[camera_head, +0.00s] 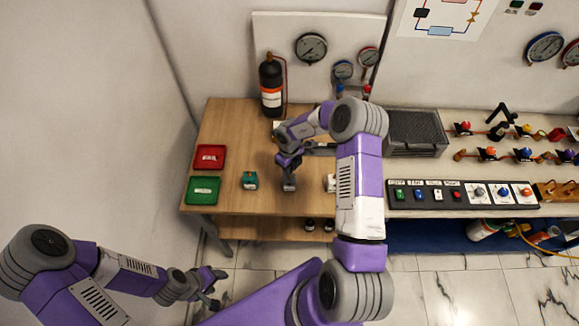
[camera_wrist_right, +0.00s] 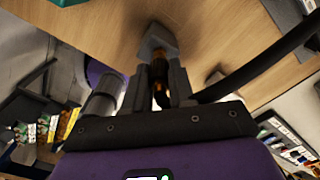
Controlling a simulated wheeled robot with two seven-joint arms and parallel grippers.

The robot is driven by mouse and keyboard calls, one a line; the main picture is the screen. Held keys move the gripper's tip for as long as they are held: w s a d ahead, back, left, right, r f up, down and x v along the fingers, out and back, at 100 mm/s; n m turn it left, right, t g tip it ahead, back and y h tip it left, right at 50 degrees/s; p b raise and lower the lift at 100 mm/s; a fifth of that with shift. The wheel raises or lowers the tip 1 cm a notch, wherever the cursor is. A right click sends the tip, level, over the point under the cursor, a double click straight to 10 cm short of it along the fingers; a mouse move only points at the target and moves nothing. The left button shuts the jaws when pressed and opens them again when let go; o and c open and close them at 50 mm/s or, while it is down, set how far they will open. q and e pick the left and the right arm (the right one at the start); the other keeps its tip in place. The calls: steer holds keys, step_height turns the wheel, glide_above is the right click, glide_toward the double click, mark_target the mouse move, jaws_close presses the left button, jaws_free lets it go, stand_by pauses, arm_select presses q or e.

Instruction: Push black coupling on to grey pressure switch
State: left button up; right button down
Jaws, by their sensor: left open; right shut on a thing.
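My right gripper (camera_head: 289,170) is over the wooden table, pointing down. In the right wrist view its fingers (camera_wrist_right: 160,88) are shut on a dark part with orange on it, which I take for the black coupling (camera_wrist_right: 159,70). The grey pressure switch (camera_head: 289,186) is right below the fingertips. In the wrist view the grey block (camera_wrist_right: 156,40) is just beyond the held part. I cannot tell whether the two are touching or joined. My left gripper (camera_head: 210,290) is open and empty, low at the left, away from the table.
A teal block (camera_head: 249,180) stands left of the switch. A red tray (camera_head: 209,157) and a green tray (camera_head: 203,190) are at the table's left. A black bottle (camera_head: 271,85) stands at the back. A button panel (camera_head: 462,194) is to the right. A black hose (camera_wrist_right: 262,68) crosses the wrist view.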

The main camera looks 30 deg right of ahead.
steer(key=shift+f+b, duration=0.35)
steer(key=shift+f, duration=0.55)
steer(key=shift+f, duration=0.25)
stand_by(0.8)
steer(key=c, duration=0.5)
jaws_free()
steer(key=shift+c, duration=0.2)
steer(key=shift+r, duration=0.1)
step_height(320, 180, up, 7)
steer(key=shift+r, duration=0.2)
